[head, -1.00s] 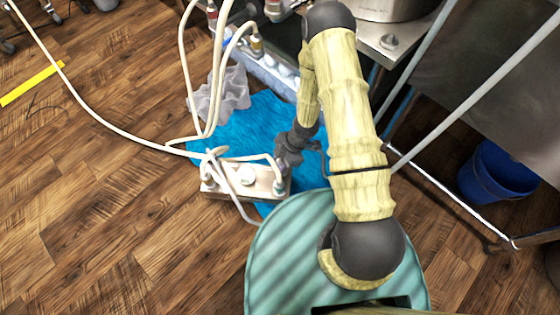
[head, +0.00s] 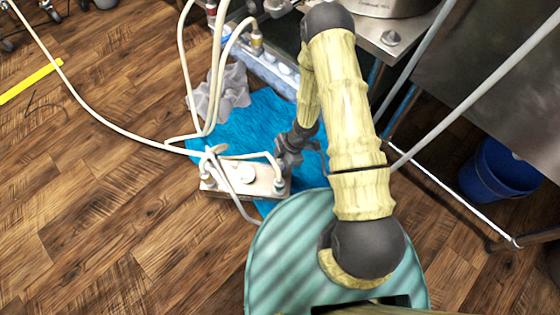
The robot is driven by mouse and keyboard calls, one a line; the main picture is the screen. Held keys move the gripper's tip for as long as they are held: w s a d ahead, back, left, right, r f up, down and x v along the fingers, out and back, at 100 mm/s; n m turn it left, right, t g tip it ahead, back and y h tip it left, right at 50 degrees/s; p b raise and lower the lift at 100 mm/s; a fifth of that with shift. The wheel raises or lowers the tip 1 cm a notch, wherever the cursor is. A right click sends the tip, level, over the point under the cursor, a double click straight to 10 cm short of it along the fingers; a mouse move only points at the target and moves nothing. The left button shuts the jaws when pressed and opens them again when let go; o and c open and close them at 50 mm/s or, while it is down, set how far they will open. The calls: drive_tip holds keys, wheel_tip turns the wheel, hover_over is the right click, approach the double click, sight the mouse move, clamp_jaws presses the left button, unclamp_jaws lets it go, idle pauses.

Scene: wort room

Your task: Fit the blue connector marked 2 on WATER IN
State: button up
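A metal box (head: 238,189) with a round white dial (head: 246,174) sits on the floor at the edge of a blue mat. A pale hose meets a fitting at its left end, and another hose (head: 240,156) bends down to a fitting (head: 280,187) at its right end. My dark gripper (head: 281,163) is at the box's right end, close to that hose and fitting. Its fingers are too small and hidden to show whether they hold anything. A small blue fitting (head: 227,35) shows among the hoses at the top. No number or WATER IN label is readable.
The blue mat (head: 262,118) lies under a grey crumpled cloth (head: 222,95). A manifold with several hoses stands behind it. A metal table with pale legs (head: 455,194) and a blue bucket (head: 497,168) are at the right.

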drive_tip(key=shift+f, duration=0.25)
drive_tip(key=o, duration=1.1)
drive_tip(key=shift+o, duration=0.2)
drive_tip(key=shift+r, duration=0.1)
drive_tip(key=p+v, duration=1.2)
drive_tip(key=v, duration=0.5)
drive_tip(key=shift+d, duration=0.15)
drive_tip(key=shift+w, duration=0.1)
